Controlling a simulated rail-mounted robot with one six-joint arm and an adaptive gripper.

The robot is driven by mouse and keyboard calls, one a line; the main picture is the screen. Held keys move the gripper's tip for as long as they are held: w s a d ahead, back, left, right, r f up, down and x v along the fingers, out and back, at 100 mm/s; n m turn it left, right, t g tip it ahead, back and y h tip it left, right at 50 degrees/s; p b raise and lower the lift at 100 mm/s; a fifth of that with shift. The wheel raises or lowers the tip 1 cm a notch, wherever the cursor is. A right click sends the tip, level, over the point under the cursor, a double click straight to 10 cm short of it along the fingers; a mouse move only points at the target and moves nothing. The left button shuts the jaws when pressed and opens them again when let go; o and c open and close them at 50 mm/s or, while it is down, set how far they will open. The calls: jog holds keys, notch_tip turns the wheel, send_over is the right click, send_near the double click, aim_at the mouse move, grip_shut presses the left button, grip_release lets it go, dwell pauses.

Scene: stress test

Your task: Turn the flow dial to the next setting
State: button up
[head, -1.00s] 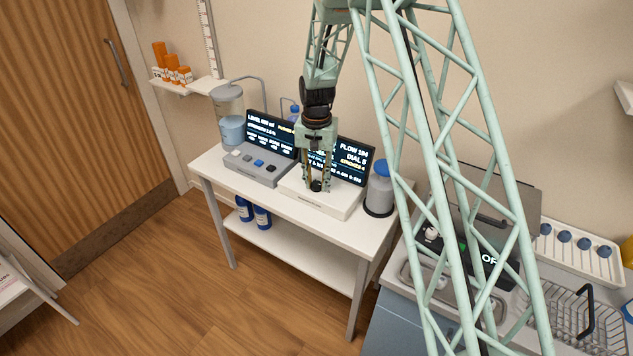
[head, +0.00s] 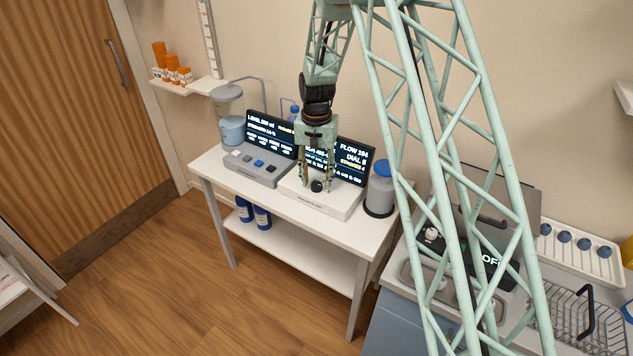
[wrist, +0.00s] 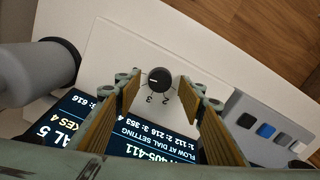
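The flow dial is a small round black knob (head: 316,186) on a white console box (head: 335,204). In the wrist view the dial (wrist: 159,80) shows a pale pointer mark, with the numbers 2 and 3 printed beside it. My gripper (head: 317,189) points down over the console. In the wrist view my gripper (wrist: 160,82) is open, one finger on each side of the dial, with a visible gap on both sides. My gripper hides part of the screen.
A grey button box (head: 258,168) with its own screen stands left of the console. A grey canister with a blue lid (head: 380,188) stands close on the right. The white table's front strip (head: 290,203) is clear. A sink counter is farther right.

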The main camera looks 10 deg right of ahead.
aim_at(317, 185)
notch_tip(317, 185, up, 11)
dwell(0.7)
dwell(0.3)
jog(key=s+r+n+t, duration=0.2)
jog(key=s+r+n, duration=0.1)
jog(key=s+r, duration=2.2)
jog(key=s+r+n+t, duration=0.1)
jog(key=s+r, duration=0.1)
jog(key=s, duration=1.2)
jog(key=s+r+n+t, duration=0.1)
jog(key=s+r, duration=0.1)
jog(key=s, duration=1.3)
